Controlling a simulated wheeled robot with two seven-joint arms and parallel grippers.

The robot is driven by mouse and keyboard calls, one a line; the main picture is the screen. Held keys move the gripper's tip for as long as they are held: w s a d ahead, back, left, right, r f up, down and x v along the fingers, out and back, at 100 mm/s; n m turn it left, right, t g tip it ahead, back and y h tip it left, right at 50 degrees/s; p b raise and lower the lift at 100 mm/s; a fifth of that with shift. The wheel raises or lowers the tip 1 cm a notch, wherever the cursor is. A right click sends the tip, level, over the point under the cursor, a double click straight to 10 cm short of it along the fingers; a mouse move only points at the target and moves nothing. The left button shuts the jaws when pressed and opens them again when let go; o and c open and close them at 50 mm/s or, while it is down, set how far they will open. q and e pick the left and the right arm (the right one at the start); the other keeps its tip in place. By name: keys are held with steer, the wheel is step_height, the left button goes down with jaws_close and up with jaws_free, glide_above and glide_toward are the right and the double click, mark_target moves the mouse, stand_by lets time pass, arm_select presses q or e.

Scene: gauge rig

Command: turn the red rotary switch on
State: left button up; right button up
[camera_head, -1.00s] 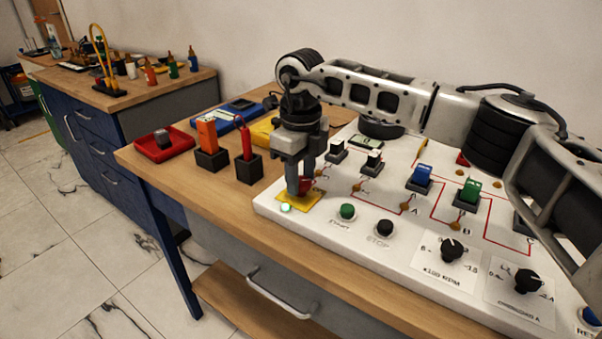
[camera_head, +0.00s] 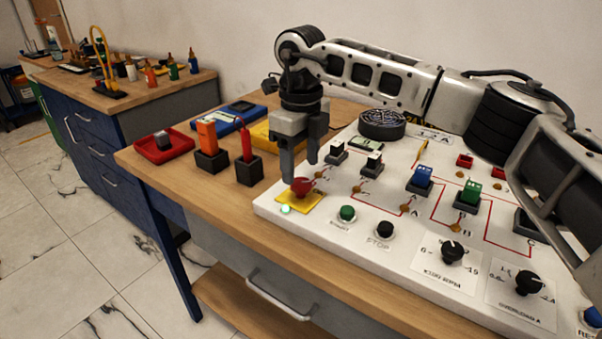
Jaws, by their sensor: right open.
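The red rotary switch (camera_head: 301,187) sits on a yellow plate (camera_head: 314,201) at the near left corner of the white panel (camera_head: 275,211). A small light (camera_head: 285,210) beside it glows pale green. My right gripper (camera_head: 300,172) points down just above and behind the switch. Its fingers are apart, with nothing between them. The nearer finger overlaps the switch's edge in the picture, so I cannot tell whether they touch. My left gripper is not in view.
The panel also bears a green button (camera_head: 347,213), a black button (camera_head: 384,229), two black knobs (camera_head: 452,251) (camera_head: 528,281) and coloured connectors. A red tray (camera_head: 164,146) and black holders with an orange tool (camera_head: 207,133) and red tool (camera_head: 246,143) stand left on the wooden bench.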

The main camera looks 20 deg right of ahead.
mark_target(301, 182)
step_height(301, 182, up, 13)
steer(key=shift+f, duration=0.2)
stand_by(0.4)
